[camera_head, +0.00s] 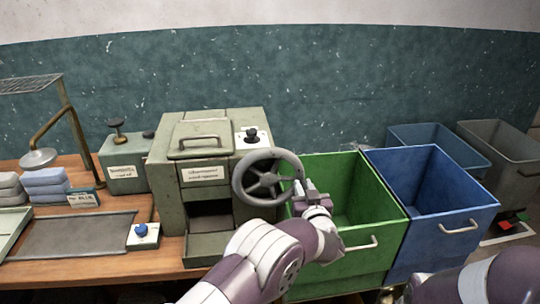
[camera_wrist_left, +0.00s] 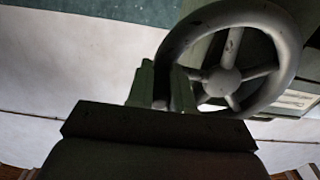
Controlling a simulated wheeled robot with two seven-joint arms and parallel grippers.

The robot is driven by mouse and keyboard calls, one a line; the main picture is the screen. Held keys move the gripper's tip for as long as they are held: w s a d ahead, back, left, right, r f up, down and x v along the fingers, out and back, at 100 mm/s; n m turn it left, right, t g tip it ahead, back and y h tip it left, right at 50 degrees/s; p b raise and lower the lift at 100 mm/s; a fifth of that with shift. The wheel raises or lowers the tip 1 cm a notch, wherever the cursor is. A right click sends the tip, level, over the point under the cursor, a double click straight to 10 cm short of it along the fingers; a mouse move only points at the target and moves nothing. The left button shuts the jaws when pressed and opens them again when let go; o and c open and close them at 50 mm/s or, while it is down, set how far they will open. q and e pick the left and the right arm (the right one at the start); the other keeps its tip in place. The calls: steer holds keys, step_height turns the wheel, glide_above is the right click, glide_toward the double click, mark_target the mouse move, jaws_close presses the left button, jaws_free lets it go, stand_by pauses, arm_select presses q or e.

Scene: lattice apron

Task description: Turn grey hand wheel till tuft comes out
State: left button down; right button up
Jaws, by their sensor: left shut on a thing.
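The grey hand wheel (camera_head: 264,182) is mounted on the right side of a grey-green machine (camera_head: 170,190). It also shows large in the left wrist view (camera_wrist_left: 222,80). My left gripper (camera_head: 299,188) is shut on the right part of the wheel's rim; in the left wrist view the fingers (camera_wrist_left: 164,88) stand on either side of the rim. The machine's front opening (camera_head: 209,212) is dark, with a tray (camera_head: 206,247) below it. I see no tuft in the opening or on the tray. My right gripper is not in view.
A green bin (camera_head: 385,230) and a blue bin (camera_head: 450,225) stand close right of the wheel, behind my left forearm.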

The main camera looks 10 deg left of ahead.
mark_target(287, 199)
arm_select(q)
steer(key=shift+r, duration=0.1)
steer(key=f+b, duration=0.1)
steer(key=a+f+b, duration=0.1)
steer(key=f, duration=0.1)
steer(key=shift+s+f, duration=0.15)
steer(key=shift+f, duration=0.15)
steer(key=a+f+b, duration=0.2)
steer(key=f, duration=0.1)
steer(key=shift+s+a, duration=0.15)
steer(key=shift+s, duration=0.15)
steer(key=shift+a+r, duration=0.15)
